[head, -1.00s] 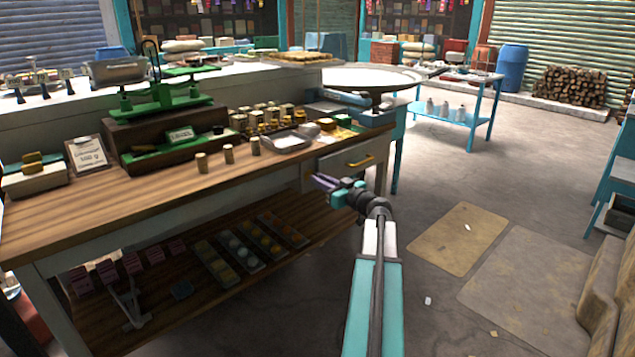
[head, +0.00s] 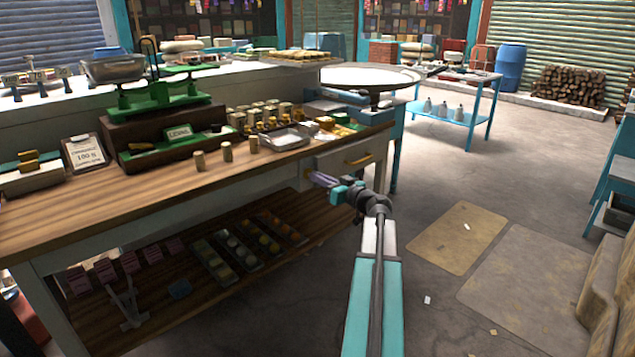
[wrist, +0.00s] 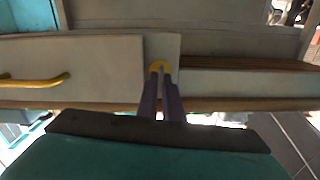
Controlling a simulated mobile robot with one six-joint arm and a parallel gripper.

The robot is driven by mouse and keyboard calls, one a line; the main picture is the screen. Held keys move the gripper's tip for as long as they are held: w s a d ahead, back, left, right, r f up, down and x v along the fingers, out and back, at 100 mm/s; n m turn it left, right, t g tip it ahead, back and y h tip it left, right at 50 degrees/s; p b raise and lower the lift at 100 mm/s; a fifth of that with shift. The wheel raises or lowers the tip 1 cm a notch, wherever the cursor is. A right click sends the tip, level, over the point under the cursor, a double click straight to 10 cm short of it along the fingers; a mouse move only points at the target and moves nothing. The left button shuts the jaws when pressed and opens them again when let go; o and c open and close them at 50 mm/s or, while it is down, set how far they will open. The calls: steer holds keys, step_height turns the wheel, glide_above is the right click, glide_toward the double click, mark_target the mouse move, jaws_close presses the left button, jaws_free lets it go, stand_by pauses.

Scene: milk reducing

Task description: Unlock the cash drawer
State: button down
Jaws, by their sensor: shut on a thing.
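The cash drawer (head: 340,158) is a pale front under the right end of the wooden counter, with a brass handle (head: 360,161). It looks closed. In the wrist view the handle (wrist: 35,80) is at the left. My gripper (head: 314,177) has its purple fingers at the pale panel beside the drawer front, left of the handle in the head view. In the wrist view the fingertips (wrist: 160,76) are shut on a small round brass key (wrist: 160,65), set against the panel. The key's shaft and any keyhole are hidden.
The wooden counter (head: 120,195) carries a green scale (head: 160,98), brass weights and a metal tray (head: 287,139). A lower shelf (head: 190,308) holds several small trays. A blue table (head: 455,108) stands behind. The floor right of my arm is open, with flat mats (head: 457,240).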

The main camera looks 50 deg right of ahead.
steer(key=shift+w+d+m+p, duration=0.1)
steer(key=shift+m+p, duration=0.25)
steer(key=shift+m, duration=3.75)
steer(key=shift+w+d+m+p, duration=0.1)
steer(key=shift+m+p, duration=0.2)
steer(key=shift+m, duration=3.8)
steer(key=c, duration=2.2)
jaws_free()
steer(key=shift+s, duration=0.1)
steer(key=shift+f, duration=0.1)
steer(key=shift+f, duration=0.15)
steer(key=shift+s, duration=0.1)
